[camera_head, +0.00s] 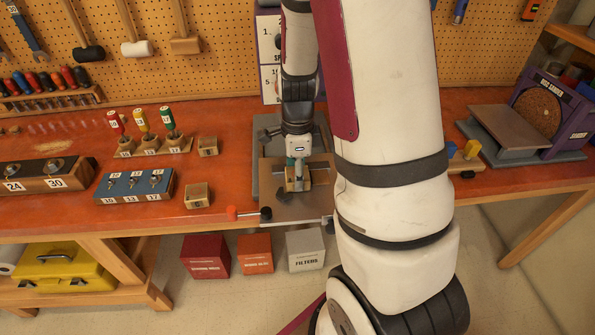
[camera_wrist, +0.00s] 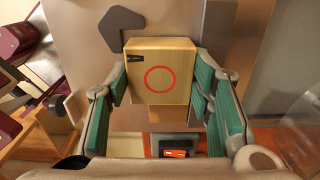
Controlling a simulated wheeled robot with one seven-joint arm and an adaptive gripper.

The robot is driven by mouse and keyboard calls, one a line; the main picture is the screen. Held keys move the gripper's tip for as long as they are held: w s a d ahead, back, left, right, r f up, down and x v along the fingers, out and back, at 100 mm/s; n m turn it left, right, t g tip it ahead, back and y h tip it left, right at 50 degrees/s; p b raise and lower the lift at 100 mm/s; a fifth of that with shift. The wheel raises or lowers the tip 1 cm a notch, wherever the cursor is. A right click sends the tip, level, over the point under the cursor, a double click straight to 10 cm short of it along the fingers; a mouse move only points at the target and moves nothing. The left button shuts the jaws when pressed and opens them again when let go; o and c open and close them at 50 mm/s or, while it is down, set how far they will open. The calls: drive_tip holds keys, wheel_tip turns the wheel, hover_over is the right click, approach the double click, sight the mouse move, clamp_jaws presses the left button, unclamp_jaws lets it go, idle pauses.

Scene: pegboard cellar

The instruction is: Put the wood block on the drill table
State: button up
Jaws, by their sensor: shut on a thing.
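The wood block (camera_wrist: 160,72) is pale, with a red circle and a small dark mark on its face. In the wrist view it sits between the green pads of my gripper (camera_wrist: 163,88), which is shut on it. My arm hides part of the drill press.
Two small wood blocks (camera_head: 198,195) (camera_head: 208,146) stand on the red bench to the left. A red-knobbed lever (camera_head: 248,213) sticks out by the table's front left. A disc sander (camera_head: 540,115) stands at right. Several boxes (camera_head: 255,252) sit on the floor below.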

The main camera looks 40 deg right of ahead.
drive_tip(key=shift+f, duration=0.1)
drive_tip(key=o, duration=1.3)
wheel_tip(320, 180, up, 12)
drive_tip(key=shift+s+a+r+n+t, duration=0.95)
drive_tip(key=shift+s+a+r+n, duration=1.5)
drive_tip(key=shift+n, duration=1.7)
drive_tip(key=shift+s+a+r+n+t, duration=0.9)
drive_tip(key=shift+s+a+r+n, duration=1)
drive_tip(key=shift+a+n, duration=1.6)
drive_tip(key=shift+s+a+r+n+t, duration=0.95)
drive_tip(key=shift+s+a+r+n, duration=1.3)
drive_tip(key=shift+n, duration=2.5)
drive_tip(key=shift+w+d+r, duration=0.15)
drive_tip(key=shift+w+r, duration=0.1)
drive_tip(key=shift+w, duration=0.2)
